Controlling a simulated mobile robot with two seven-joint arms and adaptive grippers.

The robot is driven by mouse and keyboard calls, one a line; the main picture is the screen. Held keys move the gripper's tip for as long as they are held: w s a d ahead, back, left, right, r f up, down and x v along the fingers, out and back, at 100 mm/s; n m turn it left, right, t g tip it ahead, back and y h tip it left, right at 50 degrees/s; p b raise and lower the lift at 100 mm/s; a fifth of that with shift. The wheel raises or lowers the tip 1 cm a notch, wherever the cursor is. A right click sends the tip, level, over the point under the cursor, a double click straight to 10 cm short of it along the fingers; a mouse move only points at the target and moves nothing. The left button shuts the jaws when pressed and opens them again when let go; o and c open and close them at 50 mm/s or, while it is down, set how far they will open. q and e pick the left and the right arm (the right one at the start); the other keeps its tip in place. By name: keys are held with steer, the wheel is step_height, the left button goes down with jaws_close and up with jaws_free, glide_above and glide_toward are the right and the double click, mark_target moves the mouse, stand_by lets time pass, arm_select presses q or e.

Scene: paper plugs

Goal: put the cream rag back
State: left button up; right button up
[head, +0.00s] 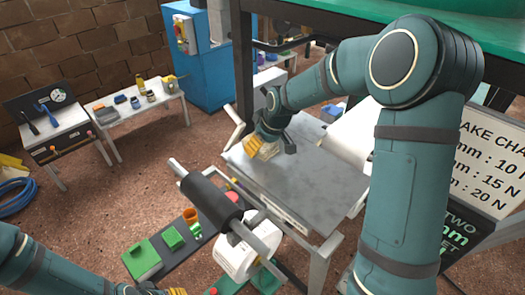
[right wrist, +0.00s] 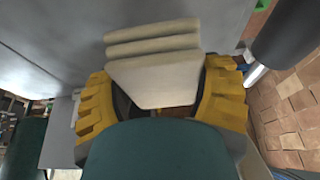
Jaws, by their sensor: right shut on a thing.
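The cream rag (right wrist: 153,78) is a folded, layered pad. It sits between the yellow fingers of my right gripper (right wrist: 160,100) in the right wrist view. In the head view, my right gripper (head: 262,148) is at the far left part of the grey metal table (head: 305,175), shut on the rag. Only a small pale bit of the rag (head: 269,152) shows there. I cannot tell whether the rag touches the tabletop. My left gripper (head: 165,291) is cut off at the bottom edge, and its jaws are mostly hidden.
A black roller (head: 211,201) and a white paper roll (head: 240,258) stand in front of the table. Green blocks (head: 142,258) and an orange cup (head: 190,215) sit on a dark bench. Much of the grey tabletop is clear. A white sign (head: 492,160) stands at the right.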

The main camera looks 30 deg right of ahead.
step_height(320, 180, down, 3)
steer(key=shift+r, duration=0.15)
steer(key=o, duration=1.2)
steer(key=shift+r, duration=0.1)
steer(key=p+v, duration=0.1)
steer(key=v, duration=1.1)
steer(key=shift+p, duration=0.3)
